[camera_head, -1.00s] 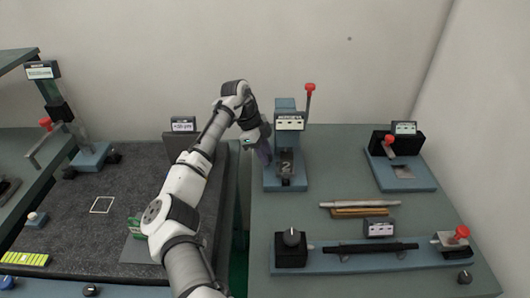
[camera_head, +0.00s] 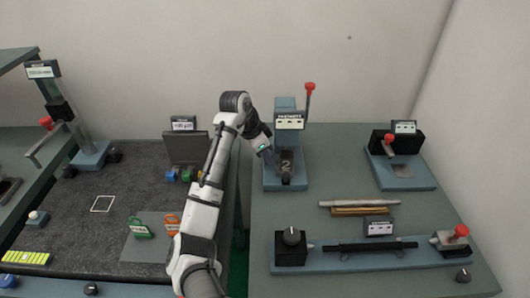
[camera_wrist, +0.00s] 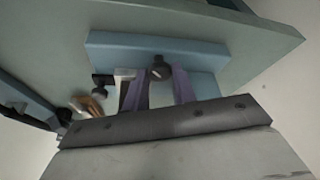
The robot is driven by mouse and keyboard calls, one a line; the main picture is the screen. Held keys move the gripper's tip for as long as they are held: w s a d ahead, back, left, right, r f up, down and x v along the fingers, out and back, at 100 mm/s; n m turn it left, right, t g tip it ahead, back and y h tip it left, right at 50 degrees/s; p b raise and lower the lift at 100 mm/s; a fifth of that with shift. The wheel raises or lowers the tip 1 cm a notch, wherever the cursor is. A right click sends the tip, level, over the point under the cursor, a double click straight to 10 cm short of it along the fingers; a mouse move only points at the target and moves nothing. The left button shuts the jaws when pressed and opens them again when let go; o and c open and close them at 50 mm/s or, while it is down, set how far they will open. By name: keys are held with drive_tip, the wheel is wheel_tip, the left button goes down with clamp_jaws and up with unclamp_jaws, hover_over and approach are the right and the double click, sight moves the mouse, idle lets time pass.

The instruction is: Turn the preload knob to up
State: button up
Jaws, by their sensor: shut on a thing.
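A small dark knob (camera_wrist: 160,68) shows in the wrist view on the blue base of a device, between the two purple fingers of my gripper (camera_wrist: 160,82). My gripper is shut on this knob. In the head view my gripper (camera_head: 268,154) is at the left side of the blue upright device (camera_head: 286,105), which has a white label and a plate marked 2. The label text is too small to read, and I cannot tell which way the knob points.
A red-tipped lever (camera_head: 310,88) rises at the device's right. Green (camera_head: 140,229) and orange (camera_head: 173,224) pieces lie on the left table. A gap separates the tables.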

drive_tip(key=shift+n, duration=0.6)
drive_tip(key=o, duration=1)
drive_tip(key=b+v, duration=0.2)
drive_tip(key=v, duration=1.2)
drive_tip(key=shift+s, duration=0.3)
drive_tip(key=shift+d+f, duration=0.1)
drive_tip(key=shift+f, duration=0.05)
